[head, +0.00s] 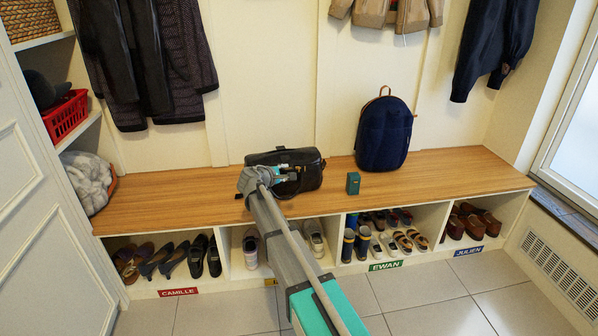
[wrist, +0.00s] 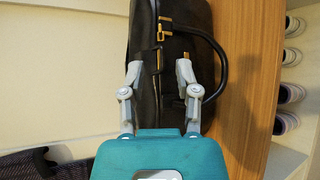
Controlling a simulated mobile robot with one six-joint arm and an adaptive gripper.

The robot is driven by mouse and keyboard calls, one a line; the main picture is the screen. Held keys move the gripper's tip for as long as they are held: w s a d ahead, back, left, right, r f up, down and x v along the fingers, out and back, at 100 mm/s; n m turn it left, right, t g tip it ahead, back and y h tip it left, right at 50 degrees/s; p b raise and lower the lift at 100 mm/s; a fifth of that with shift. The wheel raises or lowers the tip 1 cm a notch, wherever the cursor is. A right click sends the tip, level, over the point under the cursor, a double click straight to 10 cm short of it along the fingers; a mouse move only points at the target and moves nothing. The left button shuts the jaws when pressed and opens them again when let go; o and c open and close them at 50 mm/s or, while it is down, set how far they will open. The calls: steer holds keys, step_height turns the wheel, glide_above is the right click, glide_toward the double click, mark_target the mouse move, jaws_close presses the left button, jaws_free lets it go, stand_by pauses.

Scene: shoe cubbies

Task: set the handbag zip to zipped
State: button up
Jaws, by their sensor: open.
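The black handbag (head: 309,166) stands on the wooden bench, left of the backpack. In the wrist view the handbag (wrist: 190,18) is seen close up, turned sideways, with its dark handle loop on the right. Brass-coloured hardware (wrist: 163,30) shows near its top, and a brass line runs between my fingers. I cannot tell how far the zip is closed. My gripper (wrist: 158,70) is open, its two grey fingertips over the bag on either side of that line. Whether they touch the bag is unclear. In the head view my gripper (head: 284,173) covers the bag's left front.
A small green box (head: 353,183) and a navy backpack (head: 384,134) stand on the bench (head: 450,176) right of the bag. Coats hang above. Shoes fill the labelled cubbies below. The bench is clear left of the bag and at far right.

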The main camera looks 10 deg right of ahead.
steer(key=b+x, duration=0.3)
steer(key=x, duration=0.7)
steer(key=shift+w+d+f, duration=0.1)
steer(key=shift+w, duration=0.1)
jaws_close()
